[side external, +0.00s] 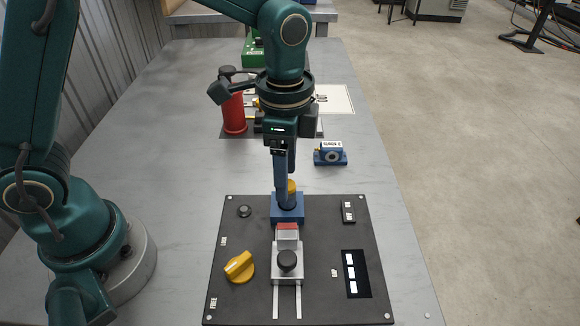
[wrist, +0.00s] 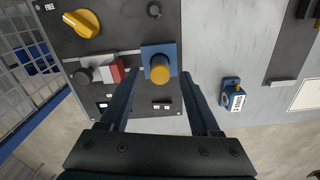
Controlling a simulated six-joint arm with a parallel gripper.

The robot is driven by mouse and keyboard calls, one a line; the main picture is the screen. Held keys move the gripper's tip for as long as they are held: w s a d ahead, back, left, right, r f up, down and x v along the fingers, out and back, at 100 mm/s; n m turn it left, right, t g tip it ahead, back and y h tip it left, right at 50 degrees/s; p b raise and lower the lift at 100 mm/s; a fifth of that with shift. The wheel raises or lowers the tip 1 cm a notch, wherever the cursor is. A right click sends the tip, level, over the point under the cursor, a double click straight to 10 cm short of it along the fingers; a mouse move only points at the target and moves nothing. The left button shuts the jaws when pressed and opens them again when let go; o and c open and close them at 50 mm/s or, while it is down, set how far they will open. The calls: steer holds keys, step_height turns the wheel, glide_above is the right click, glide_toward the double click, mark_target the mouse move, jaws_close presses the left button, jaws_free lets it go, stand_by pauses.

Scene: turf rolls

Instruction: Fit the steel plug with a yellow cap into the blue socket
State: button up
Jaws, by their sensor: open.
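The plug's yellow cap (side external: 291,186) sits directly above the blue socket (side external: 287,213) on the black panel. The wrist view shows the cap (wrist: 160,70) from above, over the blue square of the socket (wrist: 149,50). The plug looks upright in the socket; its steel body is hidden, so I cannot tell how deep it sits. My gripper (side external: 285,190) is pointed down at the socket. In the wrist view its two fingers (wrist: 159,80) stand apart, one on each side of the cap, with a visible gap to it.
A sliding clamp (side external: 287,262) with a red-tipped end and black knob lies in front of the socket. A yellow knob (side external: 239,266) is at the panel's left. A blue labelled block (side external: 330,154) and red cylinder (side external: 234,112) stand behind. The table right of the panel is clear.

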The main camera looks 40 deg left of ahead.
step_height(320, 180, up, 7)
steer(key=shift+r, duration=0.15)
steer(key=s+a+n+t, duration=0.5)
steer(key=s+a+n, duration=0.3)
steer(key=s+n, duration=0.3)
steer(key=shift+s+r+t, duration=0.15)
steer(key=shift+r+t, duration=0.15)
steer(key=shift+r, duration=0.15)
